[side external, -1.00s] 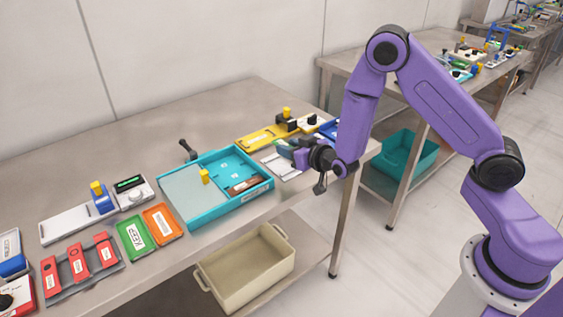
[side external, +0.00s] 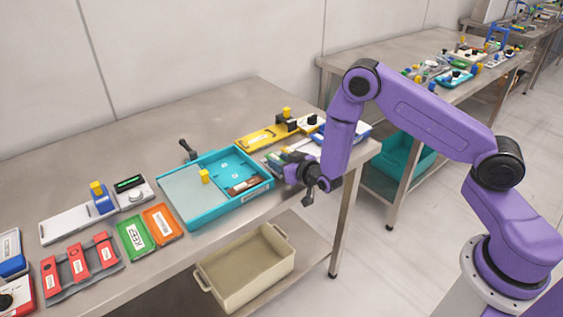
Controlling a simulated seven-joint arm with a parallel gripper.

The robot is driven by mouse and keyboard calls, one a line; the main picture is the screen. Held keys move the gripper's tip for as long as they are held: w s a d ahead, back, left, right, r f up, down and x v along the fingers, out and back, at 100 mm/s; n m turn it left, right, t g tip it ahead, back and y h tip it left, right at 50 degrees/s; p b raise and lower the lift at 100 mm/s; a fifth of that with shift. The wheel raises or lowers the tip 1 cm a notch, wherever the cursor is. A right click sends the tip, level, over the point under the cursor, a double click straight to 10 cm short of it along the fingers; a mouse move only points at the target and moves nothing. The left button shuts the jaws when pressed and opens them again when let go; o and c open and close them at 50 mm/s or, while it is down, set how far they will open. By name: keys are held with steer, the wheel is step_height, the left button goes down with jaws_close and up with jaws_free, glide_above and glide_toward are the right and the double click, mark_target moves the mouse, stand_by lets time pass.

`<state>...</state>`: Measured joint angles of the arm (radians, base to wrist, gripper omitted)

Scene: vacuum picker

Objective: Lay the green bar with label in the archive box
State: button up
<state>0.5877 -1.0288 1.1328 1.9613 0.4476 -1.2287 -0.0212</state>
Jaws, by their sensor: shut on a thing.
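My gripper (side external: 289,171) is at the right end of the near table, just right of the teal box. It is shut on what looks like the green bar with label (side external: 275,159), a small green piece that sticks out left of the jaws, low over a pale rack. My wrist hides much of it, and its label is not clear. The open teal box (side external: 229,200), with a white label on its front wall, appears to be the archive box. A brown labelled bar (side external: 243,186) lies in its right compartment. A grey panel with a yellow knob (side external: 204,176) covers its left part.
A yellow fixture (side external: 262,138) stands behind my gripper. Green (side external: 135,237) and orange (side external: 162,223) labelled plates lie left of the box, with red bars (side external: 78,262) further left. A beige crate (side external: 246,272) stands on the lower shelf. The table's back is clear.

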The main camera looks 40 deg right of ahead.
steer(key=shift+f, duration=0.15)
steer(key=o, duration=1)
steer(key=v, duration=1.7)
steer(key=shift+s+d, duration=0.15)
